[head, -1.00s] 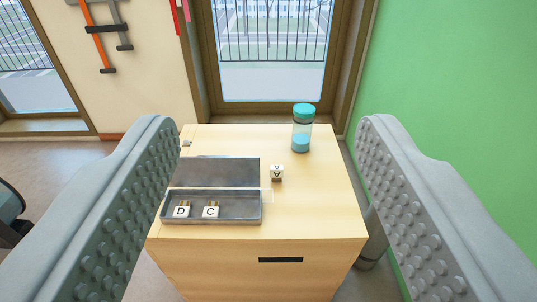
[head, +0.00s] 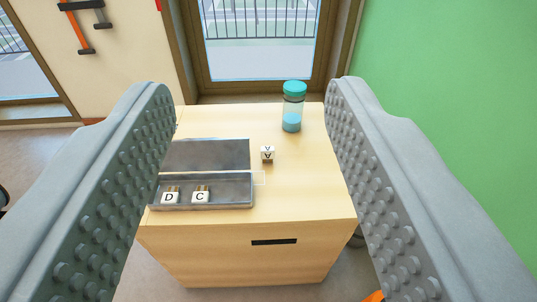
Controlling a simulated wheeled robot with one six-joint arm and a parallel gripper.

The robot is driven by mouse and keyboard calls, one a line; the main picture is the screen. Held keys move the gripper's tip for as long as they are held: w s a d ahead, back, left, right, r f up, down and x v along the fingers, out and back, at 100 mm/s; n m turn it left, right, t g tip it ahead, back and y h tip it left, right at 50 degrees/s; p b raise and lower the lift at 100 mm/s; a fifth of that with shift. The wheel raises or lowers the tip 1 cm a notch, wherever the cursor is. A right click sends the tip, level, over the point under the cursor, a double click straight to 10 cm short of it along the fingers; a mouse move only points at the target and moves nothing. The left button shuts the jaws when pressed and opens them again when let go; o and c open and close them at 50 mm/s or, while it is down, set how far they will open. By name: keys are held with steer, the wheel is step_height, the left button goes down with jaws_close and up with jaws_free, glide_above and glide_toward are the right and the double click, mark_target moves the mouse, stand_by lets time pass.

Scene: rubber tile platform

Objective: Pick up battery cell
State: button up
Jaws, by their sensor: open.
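My gripper (head: 249,95) is open and empty, its two grey studded fingers at either side of the view with a cabinet top between and beyond them. Nothing there is plainly recognisable as a battery cell. Small lettered blocks are the nearest candidates: one marked V (head: 267,154) stands alone on the wooden top. The left finger overlaps the case's left edge. None of the blocks is touched.
The light wooden cabinet (head: 220,117) has a dark handle slot in front. A bottle with a teal cap (head: 292,108) stands at the back right. The top is clear right of the V block. A green wall (head: 440,80) is on the right, a window behind.

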steer(key=w+f, duration=0.7)
steer(key=w, duration=0.2)
steer(key=g, duration=0.3)
glide_toward(268, 152)
steer(key=x, duration=0.4)
steer(key=shift+w+r, duration=0.15)
steer(key=shift+r, duration=0.15)
steer(key=shift+f+x, duration=0.15)
steer(key=shift+x, duration=1.25)
steer(key=shift+f+x, duration=0.15)
steer(key=shift+x, duration=1.25)
steer(key=c, duration=0.8)
steer(key=shift+c, duration=0.2)
